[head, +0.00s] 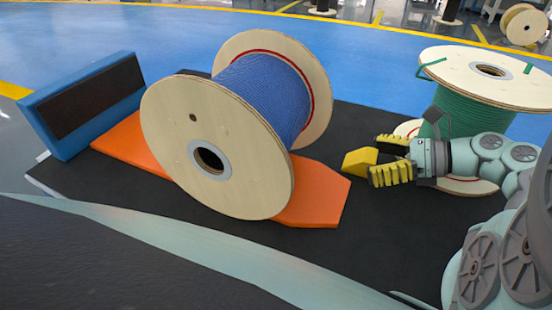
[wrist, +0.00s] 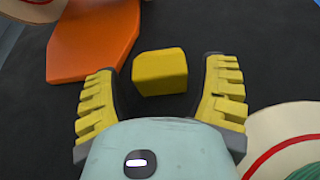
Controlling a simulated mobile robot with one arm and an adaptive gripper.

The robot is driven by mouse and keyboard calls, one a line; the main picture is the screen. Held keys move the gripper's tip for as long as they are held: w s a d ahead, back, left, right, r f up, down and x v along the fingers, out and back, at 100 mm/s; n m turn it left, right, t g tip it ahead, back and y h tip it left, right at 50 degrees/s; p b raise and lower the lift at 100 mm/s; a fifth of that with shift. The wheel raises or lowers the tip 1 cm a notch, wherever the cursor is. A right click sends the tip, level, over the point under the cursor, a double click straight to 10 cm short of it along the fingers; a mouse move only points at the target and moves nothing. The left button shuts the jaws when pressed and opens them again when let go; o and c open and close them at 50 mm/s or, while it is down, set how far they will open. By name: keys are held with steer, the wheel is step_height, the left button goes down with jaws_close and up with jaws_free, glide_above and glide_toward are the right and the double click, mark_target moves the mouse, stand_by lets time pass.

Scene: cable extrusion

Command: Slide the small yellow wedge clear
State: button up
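The small yellow wedge (head: 359,162) lies on the black mat (head: 390,235), right of the orange plate's tip in the head view. In the wrist view the wedge (wrist: 160,72) sits ahead of and between my fingertips, with dark gaps on both sides. My gripper (head: 388,158) is open and low over the mat, its yellow ribbed fingers pointing left toward the wedge. In the wrist view my gripper (wrist: 162,85) holds nothing. In the head view the fingers partly overlap the wedge's right side.
A large blue-cable spool (head: 218,148) rests on the orange plate (head: 318,195). A blue block with a dark face (head: 92,105) stands at the plate's left end. A green-cable spool (head: 465,115) stands close behind my gripper. The mat in front is clear.

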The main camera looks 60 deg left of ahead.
steer(key=shift+o, duration=0.7)
steer(key=shift+w+d+f, duration=0.15)
steer(key=shift+f, duration=0.1)
steer(key=v, duration=0.6)
steer(key=shift+w+d+r, duration=0.15)
steer(key=shift+r, duration=0.05)
steer(key=shift+w+d+r, duration=0.1)
steer(key=shift+d+r, duration=0.2)
steer(key=shift+r, duration=0.1)
steer(key=shift+r, duration=0.1)
